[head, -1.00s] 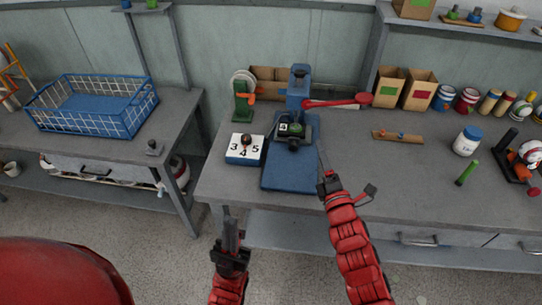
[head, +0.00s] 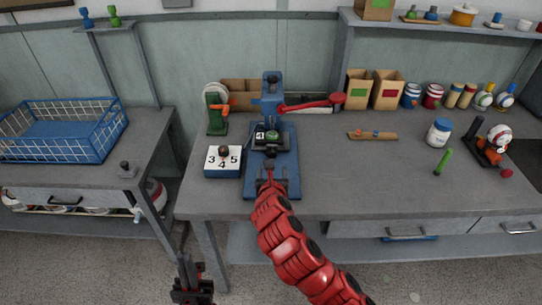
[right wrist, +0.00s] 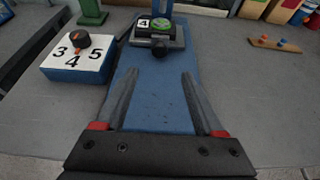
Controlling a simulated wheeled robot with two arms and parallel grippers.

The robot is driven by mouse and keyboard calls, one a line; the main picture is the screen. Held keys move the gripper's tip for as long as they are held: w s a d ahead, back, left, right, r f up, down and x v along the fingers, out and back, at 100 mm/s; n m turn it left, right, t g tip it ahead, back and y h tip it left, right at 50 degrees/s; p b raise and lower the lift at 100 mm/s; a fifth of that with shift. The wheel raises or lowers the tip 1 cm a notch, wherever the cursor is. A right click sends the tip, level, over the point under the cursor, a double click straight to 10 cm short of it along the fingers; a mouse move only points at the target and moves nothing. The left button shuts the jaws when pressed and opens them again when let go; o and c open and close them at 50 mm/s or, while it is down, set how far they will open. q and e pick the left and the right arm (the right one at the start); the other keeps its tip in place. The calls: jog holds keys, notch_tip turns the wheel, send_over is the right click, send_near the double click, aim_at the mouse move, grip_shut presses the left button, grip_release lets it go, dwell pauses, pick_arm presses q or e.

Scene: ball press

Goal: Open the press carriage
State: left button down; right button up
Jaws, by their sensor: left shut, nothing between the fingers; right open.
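The blue press (head: 272,92) stands on the workbench with its red lever (head: 312,104) pointing right. Its dark carriage (head: 284,143) sits on the blue base, carrying a green round piece and a tag marked 4. A dark knob (right wrist: 160,49) is on the carriage's near side. My right gripper (head: 270,178) is over the front of the base, open and empty. In the right wrist view its fingers (right wrist: 158,78) point at the knob, which lies ahead of the tips, apart from them. My left gripper (head: 186,262) is shut and empty, low in front of the bench.
A box with a dial marked 3, 4, 5 (head: 223,162) stands just left of the press base. A green stand (head: 216,112) is behind it. A white jar (head: 439,132) and a green stick (head: 443,161) are on the right. Bench right of the press is largely clear.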

aim_at(272, 155)
jog(key=p+x, duration=0.1)
jog(key=x, duration=1.2)
jog(key=shift+f, duration=0.1)
jog(key=shift+c, duration=0.2)
grip_shut()
dwell(1.0)
